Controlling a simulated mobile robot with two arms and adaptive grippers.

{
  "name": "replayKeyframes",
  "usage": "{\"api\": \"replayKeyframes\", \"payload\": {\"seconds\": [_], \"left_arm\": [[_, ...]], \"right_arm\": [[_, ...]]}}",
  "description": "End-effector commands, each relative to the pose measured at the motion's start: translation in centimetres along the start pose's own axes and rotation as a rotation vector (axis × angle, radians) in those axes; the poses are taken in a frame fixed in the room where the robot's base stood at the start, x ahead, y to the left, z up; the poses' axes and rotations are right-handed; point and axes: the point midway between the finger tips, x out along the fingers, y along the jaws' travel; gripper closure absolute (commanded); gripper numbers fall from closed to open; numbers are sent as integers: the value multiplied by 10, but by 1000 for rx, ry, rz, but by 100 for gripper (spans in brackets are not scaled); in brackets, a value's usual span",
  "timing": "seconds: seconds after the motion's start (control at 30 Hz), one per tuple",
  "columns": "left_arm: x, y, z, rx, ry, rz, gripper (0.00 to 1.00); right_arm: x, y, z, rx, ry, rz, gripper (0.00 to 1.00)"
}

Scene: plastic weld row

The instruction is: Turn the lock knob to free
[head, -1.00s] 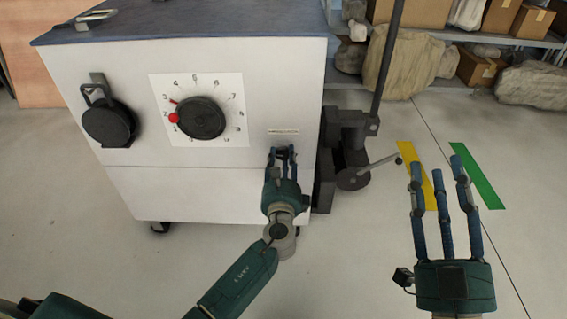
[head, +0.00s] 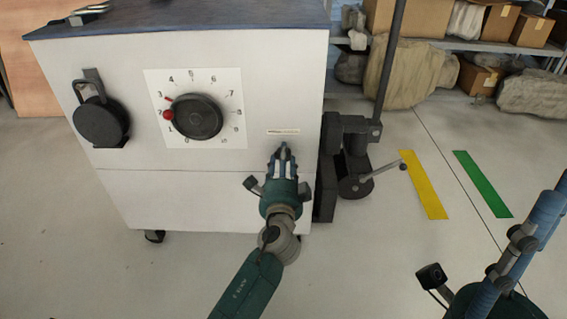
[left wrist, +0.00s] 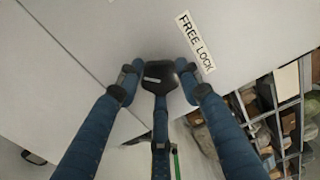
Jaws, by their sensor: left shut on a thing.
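The lock knob (left wrist: 157,72) is small and dark with a pale line across its face. It is on the front of the white cabinet (head: 200,195), beside a label reading FREE LOCK (left wrist: 195,42), which also shows in the head view (head: 283,131). My left gripper (head: 283,156) is at the panel just below the label. In the left wrist view its blue fingers (left wrist: 160,76) are closed around the knob. In the head view the gripper mostly hides the knob. My right gripper (head: 525,240) is at the lower right, partly cut off and away from the cabinet.
A large black dial (head: 196,117) with a red ball sits on a numbered plate left of my gripper. A black latch-like fitting (head: 101,120) is further left. A dark post with a crank (head: 355,185) stands close right of the cabinet. The floor with yellow tape (head: 424,185) is open.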

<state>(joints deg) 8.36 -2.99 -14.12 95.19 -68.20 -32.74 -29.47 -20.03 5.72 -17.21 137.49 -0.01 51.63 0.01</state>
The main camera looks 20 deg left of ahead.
Motion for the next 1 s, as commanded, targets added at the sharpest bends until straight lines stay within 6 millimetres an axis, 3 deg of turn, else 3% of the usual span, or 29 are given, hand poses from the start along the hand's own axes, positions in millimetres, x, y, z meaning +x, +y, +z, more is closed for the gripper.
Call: {"api": "replayKeyframes", "payload": {"seconds": [0.03, 0.7, 0.73, 0.8, 1.0], "left_arm": [[2, -2, 9, -13, -19, -4, 90], [2, 0, 9, -67, -18, -1, 90], [2, 0, 9, -66, -18, -1, 58], [2, 0, 9, -66, -18, 0, 45], [1, 1, 6, -67, -11, 1, 45]], "right_arm": [[-2, 0, 0, 0, 0, 0, 60], [-5, 0, 1, 0, -1, 0, 60], [-5, 0, 1, 0, -1, 0, 60], [-5, 0, 1, 0, -2, 0, 60], [-5, 0, 1, 0, -1, 0, 60]]}}
